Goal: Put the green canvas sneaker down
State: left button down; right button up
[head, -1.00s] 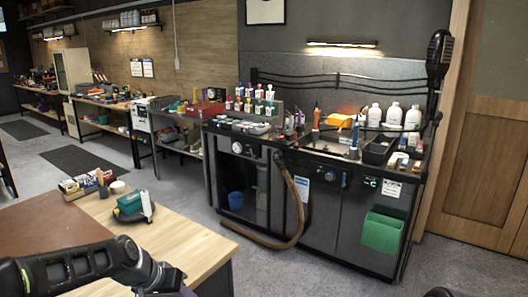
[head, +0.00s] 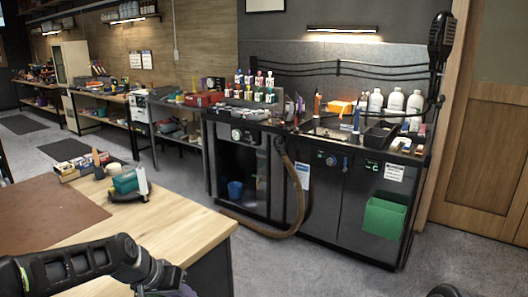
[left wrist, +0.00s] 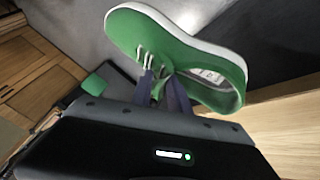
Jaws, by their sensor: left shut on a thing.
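The green canvas sneaker (left wrist: 180,55), with a white sole and white laces, shows in the left wrist view. My left gripper (left wrist: 165,88) is shut on it near the laces and opening. The shoe is tilted, with its sole edge toward the top and its opening at lower right. In the head view my left arm reaches in at lower left, and the sneaker is out of sight below the picture's edge. My right gripper is not in view.
A wooden bench (head: 190,222) with a brown mat (head: 45,215) lies at left; its front wood is bare. A teal item (head: 125,182) and small boxes (head: 75,168) stand toward its back. A dark cleaning station (head: 325,195) with a hose (head: 300,205) stands beyond.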

pick_arm(q)
jog(key=s+f, duration=0.4)
jog(key=f, duration=0.1)
dwell(0.8)
